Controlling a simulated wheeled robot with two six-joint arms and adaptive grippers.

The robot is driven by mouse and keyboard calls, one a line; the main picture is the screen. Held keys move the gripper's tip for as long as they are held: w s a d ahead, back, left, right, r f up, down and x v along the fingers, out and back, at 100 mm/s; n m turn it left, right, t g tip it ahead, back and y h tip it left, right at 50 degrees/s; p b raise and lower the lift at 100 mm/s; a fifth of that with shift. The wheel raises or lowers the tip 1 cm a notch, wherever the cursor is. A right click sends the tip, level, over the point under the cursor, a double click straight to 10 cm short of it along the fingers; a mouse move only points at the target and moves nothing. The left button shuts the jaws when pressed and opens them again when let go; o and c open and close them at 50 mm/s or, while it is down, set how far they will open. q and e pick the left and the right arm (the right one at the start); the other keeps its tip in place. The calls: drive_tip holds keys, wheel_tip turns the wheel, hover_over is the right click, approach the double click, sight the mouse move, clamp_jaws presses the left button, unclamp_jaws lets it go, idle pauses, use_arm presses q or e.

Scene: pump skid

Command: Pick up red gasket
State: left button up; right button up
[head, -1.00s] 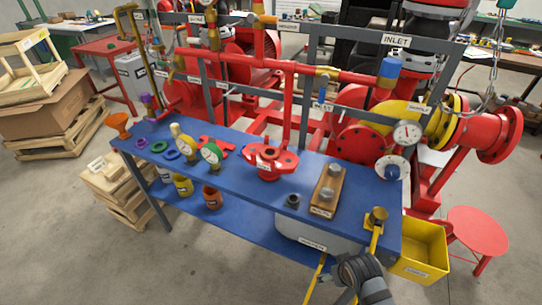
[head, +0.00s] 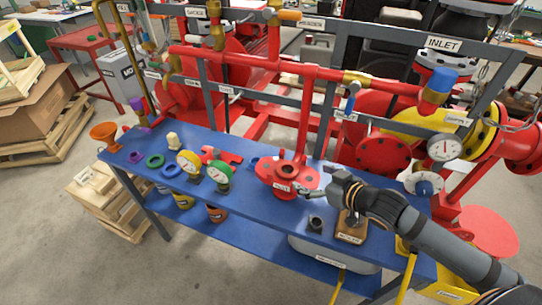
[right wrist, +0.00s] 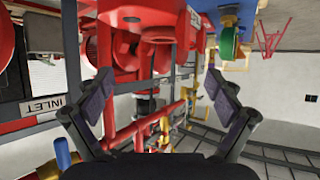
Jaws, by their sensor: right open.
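I cannot pick out a red gasket for certain. A flat red piece (head: 232,157) lies on the blue table behind two dial gauges, partly hidden by them. Rings lie flat to its left: a blue ring (head: 171,169), a green ring (head: 155,160) and a purple ring (head: 134,156). A labelled red flanged fitting (head: 278,184) stands on the table's middle. My left gripper is out of view.
Two gauges, one yellow-rimmed (head: 189,162) and one green-rimmed (head: 219,172), stand left of the fitting. A dark small part (head: 315,224) and a wooden block (head: 351,228) stand near my right arm. Red pipework (head: 300,70) rises behind the table.

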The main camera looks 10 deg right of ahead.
sight(289, 170)
drive_tip(key=b+x, duration=0.3)
drive_tip(key=x, duration=0.1)
drive_tip(key=shift+w+b, duration=0.2)
drive_tip(key=shift+b, duration=0.15)
drive_tip(key=shift+w+a+f, duration=0.2)
drive_tip(key=shift+f, duration=0.1)
drive_tip(key=x, duration=0.3)
drive_tip(key=shift+a+f, duration=0.15)
drive_tip(key=shift+f, duration=0.15)
drive_tip(key=shift+w+a+f, duration=0.2)
drive_tip(key=shift+w+f, duration=0.05)
drive_tip(key=shift+w, duration=0.15)
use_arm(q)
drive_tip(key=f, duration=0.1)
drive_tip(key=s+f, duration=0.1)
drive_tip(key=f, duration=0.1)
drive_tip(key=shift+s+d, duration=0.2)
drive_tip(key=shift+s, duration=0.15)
use_arm(e)
drive_tip(key=shift+s+d, duration=0.1)
